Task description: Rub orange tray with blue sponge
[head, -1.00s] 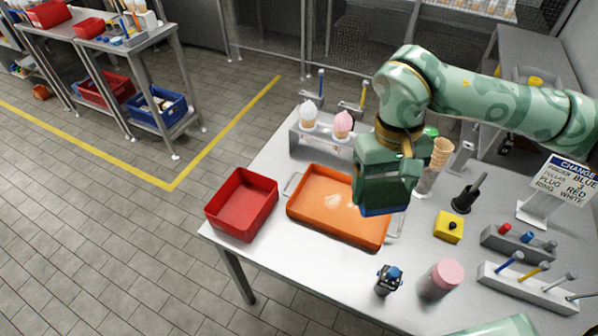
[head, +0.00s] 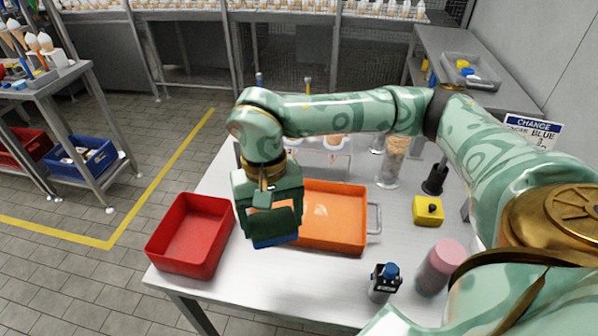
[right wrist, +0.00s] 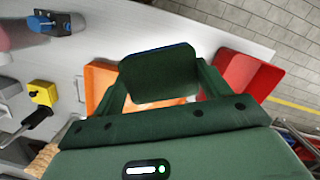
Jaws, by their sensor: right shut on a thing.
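The orange tray (head: 345,222) lies on the grey table, with a pale smear (head: 320,210) inside and a metal handle at its right end. My right gripper (head: 272,222) is over the tray's left end, shut on the blue sponge (head: 275,241). The sponge shows as a blue edge under dark green in the head view, and as a dark green block with a blue rim in the right wrist view (right wrist: 160,74). Gripper and sponge hide the tray's left part. I cannot tell whether the sponge touches the tray floor. My left gripper is not in view.
A red bin (head: 192,235) stands close left of the gripper. To the right are a yellow block (head: 428,211), a pink-topped jar (head: 440,268) and a small black device with a blue knob (head: 384,281). A cone holder (head: 325,160) stands behind the tray.

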